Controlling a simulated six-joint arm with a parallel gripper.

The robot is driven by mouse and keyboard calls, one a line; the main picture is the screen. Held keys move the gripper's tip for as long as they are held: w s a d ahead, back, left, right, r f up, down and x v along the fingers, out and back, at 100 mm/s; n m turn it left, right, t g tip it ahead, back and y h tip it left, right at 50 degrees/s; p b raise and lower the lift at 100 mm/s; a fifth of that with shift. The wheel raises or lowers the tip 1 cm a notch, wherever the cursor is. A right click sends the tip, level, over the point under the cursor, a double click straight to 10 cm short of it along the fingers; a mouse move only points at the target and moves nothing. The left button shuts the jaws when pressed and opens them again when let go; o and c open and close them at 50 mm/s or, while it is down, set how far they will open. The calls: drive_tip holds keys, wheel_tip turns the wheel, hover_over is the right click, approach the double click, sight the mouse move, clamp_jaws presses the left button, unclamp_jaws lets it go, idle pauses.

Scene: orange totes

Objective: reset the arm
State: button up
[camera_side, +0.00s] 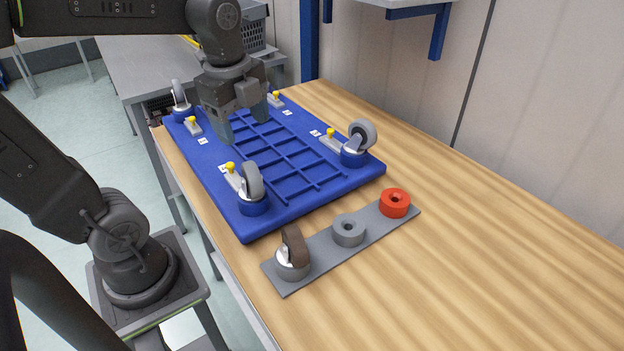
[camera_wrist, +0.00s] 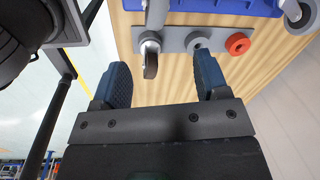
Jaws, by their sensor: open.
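My gripper (camera_side: 243,122) hangs open and empty above the far half of a blue ribbed board (camera_side: 300,190) on the wooden table. Its two blue-grey fingers also show in the wrist view (camera_wrist: 160,72), spread apart with nothing held. The board carries grey-wheeled casters at its near corner (camera_side: 252,185), right corner (camera_side: 360,135) and far left corner (camera_side: 180,98). Its far right corner is partly hidden behind my gripper.
A grey strip (camera_side: 322,245) lies in front of the board, holding a brown-wheeled caster (camera_side: 295,250), a grey ring (camera_side: 348,230) and a red ring (camera_side: 395,203). Yellow-knobbed clamps (camera_side: 232,175) sit along the board. The wooden table (camera_side: 480,240) is clear at right.

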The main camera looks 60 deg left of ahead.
drive_tip(key=s+d+f+n+t, duration=0.1)
drive_tip(key=s+d+n+t, duration=0.3)
drive_tip(key=n, duration=1.1)
drive_tip(key=shift+d+f, duration=0.25)
drive_tip(key=shift+d, duration=0.95)
